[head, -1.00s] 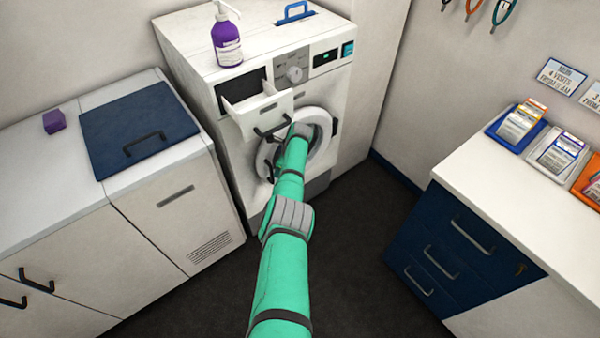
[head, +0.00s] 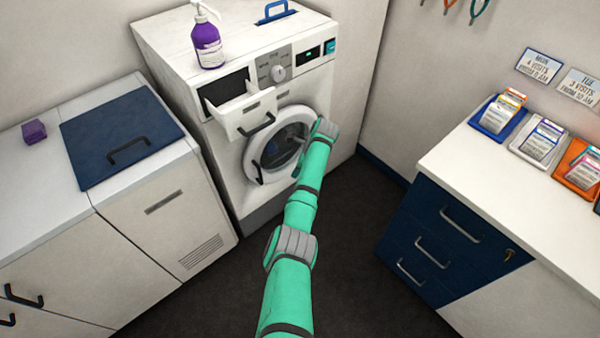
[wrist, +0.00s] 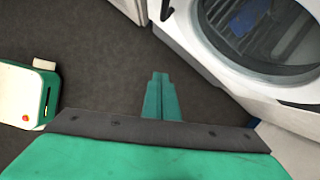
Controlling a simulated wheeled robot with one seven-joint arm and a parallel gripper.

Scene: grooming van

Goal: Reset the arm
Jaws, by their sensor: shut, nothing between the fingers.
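My green arm (head: 312,175) reaches forward over the dark floor, its far end beside the right edge of the washing machine's round door in the head view. My gripper (wrist: 160,78) shows in the wrist view with its two green fingers together and nothing between them. It points over bare floor, apart from the machine. In the head view the fingers are hidden or too small to make out.
The washing machine (head: 232,180) has its detergent drawer (head: 250,113) pulled out and its round door (head: 252,160) shut. Something blue (wrist: 250,18) shows behind the door glass. A blue drawer unit (head: 432,245) stands right, a white cabinet (head: 165,240) left.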

